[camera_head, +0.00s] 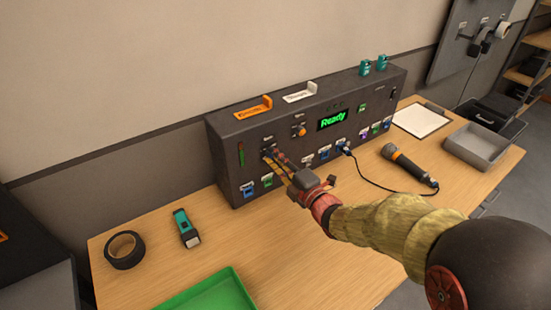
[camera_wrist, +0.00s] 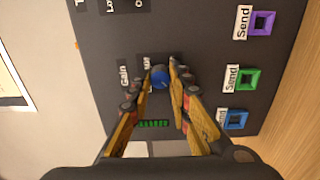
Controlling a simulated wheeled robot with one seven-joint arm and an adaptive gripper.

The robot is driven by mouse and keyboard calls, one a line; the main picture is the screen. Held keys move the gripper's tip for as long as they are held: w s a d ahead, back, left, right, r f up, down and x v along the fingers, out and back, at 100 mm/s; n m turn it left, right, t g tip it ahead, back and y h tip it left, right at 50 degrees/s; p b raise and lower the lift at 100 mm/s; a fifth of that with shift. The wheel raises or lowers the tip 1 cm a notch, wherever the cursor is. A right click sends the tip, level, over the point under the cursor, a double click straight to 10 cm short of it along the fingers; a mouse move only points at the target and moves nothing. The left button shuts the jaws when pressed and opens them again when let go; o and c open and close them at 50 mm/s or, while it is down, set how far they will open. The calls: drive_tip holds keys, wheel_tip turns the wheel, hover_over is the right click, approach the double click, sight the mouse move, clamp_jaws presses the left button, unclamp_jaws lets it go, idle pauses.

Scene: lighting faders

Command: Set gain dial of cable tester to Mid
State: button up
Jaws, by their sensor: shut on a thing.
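The cable tester looks to be the long black panel box (camera_head: 300,105) at the back of the table, with a lit green "Ready" display (camera_head: 333,120). In the wrist view, a blue dial (camera_wrist: 161,77) sits beside the label "Gain" (camera_wrist: 124,75). My gripper (camera_wrist: 160,70) is shut on this dial, one finger on each side. In the head view my gripper (camera_head: 268,155) reaches the left part of the panel front, and its fingers hide the dial. The dial's setting cannot be read, and its scale marks are partly covered.
Purple (camera_wrist: 262,23), green (camera_wrist: 248,78) and blue (camera_wrist: 235,119) "Send" sockets are near the dial. A green tray (camera_head: 210,295), black tape roll (camera_head: 124,250) and teal tool (camera_head: 186,228) lie in front.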

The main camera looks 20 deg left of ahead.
clamp_jaws()
drive_tip(key=shift+m, duration=0.4)
drive_tip(key=shift+f+m+p, duration=0.15)
drive_tip(key=shift+m+p, duration=6.35)
drive_tip(key=shift+m, duration=11.2)
